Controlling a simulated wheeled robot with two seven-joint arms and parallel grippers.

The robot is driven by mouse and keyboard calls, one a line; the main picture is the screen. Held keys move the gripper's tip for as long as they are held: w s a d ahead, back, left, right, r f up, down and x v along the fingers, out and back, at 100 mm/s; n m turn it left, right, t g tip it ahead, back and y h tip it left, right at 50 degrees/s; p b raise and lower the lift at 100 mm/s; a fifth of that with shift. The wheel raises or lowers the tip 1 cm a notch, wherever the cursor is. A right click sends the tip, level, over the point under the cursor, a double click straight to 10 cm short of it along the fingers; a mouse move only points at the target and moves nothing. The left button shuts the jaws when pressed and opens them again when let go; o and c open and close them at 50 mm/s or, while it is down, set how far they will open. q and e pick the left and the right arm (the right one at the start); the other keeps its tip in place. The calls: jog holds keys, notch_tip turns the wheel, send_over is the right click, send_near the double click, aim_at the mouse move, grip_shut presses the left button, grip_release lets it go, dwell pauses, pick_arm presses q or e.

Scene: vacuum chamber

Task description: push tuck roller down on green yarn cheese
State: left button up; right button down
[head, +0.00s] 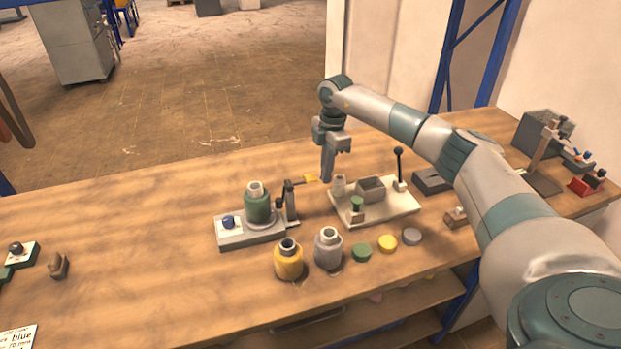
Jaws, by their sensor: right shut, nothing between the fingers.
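The green yarn cheese (257,206) stands upright on a grey base unit (251,238) with a blue knob (228,222) at its left end. A dark post with a lever arm (288,194) stands just right of the cheese, and the arm ends in a yellow tip (310,178); this looks like the tuck roller, though its roller is too small to make out. My right gripper (327,178) points down with its fingers shut and empty, just right of the yellow tip. Whether it touches the tip is unclear. My left gripper is out of view.
A yellow cheese (288,262) and a grey cheese (328,248) stand in front, beside green (361,252), yellow (387,243) and grey (411,236) discs. A pale tray (400,208) with a black lever (399,165) lies to the right. The table's left middle is clear.

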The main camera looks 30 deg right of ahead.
notch_tip(320, 180, up, 18)
jog(key=b, duration=0.5)
jog(key=shift+w+r, duration=0.15)
jog(key=shift+a, duration=0.1)
dwell(0.7)
